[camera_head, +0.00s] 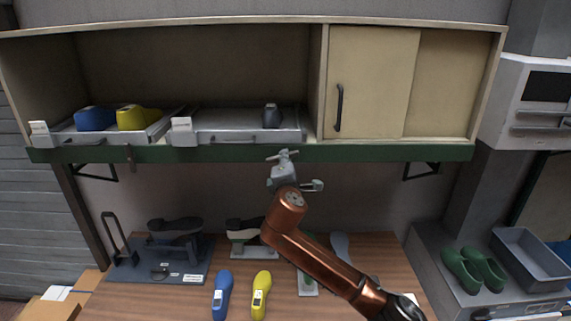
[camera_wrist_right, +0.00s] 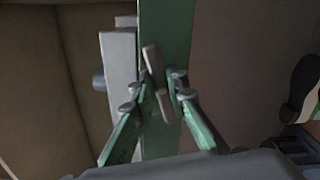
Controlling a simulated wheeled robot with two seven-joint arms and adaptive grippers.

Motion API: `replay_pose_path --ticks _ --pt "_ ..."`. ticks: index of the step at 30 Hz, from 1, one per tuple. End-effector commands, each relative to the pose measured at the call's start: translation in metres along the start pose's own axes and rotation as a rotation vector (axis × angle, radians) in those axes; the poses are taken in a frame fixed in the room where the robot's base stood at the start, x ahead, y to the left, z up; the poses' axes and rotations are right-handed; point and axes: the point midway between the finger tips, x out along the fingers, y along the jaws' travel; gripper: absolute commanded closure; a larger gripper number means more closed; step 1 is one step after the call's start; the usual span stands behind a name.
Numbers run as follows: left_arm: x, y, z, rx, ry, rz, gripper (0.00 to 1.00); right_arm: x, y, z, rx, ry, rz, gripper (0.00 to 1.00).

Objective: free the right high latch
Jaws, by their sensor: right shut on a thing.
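The right high latch is a small brown bar (camera_wrist_right: 154,62) on the green shelf edge (camera_wrist_right: 163,25) in the right wrist view. My right gripper (camera_wrist_right: 158,88) is shut on it, with green finger links on both sides. In the head view my right gripper (camera_head: 283,157) reaches up to the green edge below the right tray (camera_head: 240,134) and hides the latch. A similar brown latch (camera_head: 129,156) hangs upright on the edge below the left tray (camera_head: 70,135). My left gripper is not in view.
A blue shoe last (camera_head: 95,118) and a yellow one (camera_head: 138,117) lie on the left tray; a small dark grey thing (camera_head: 271,116) is on the right tray. The closed sliding door (camera_head: 372,80) is right of them. A bench (camera_head: 185,298) with tools and lasts lies below.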

Motion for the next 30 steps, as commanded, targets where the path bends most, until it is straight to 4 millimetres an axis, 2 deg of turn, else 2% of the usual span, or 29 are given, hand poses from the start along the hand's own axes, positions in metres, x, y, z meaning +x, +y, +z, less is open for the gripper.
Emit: replay_pose_path --ticks 1,13,30 --pt "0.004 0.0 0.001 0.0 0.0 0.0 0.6 0.0 -0.005 -0.002 0.038 0.002 -0.004 1.0" --pt "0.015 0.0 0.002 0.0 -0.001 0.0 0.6 0.0 -0.006 -0.002 0.258 0.002 -0.005 1.0" --pt "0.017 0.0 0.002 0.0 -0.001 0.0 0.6 0.0 -0.006 -0.002 0.308 0.001 -0.004 1.0"
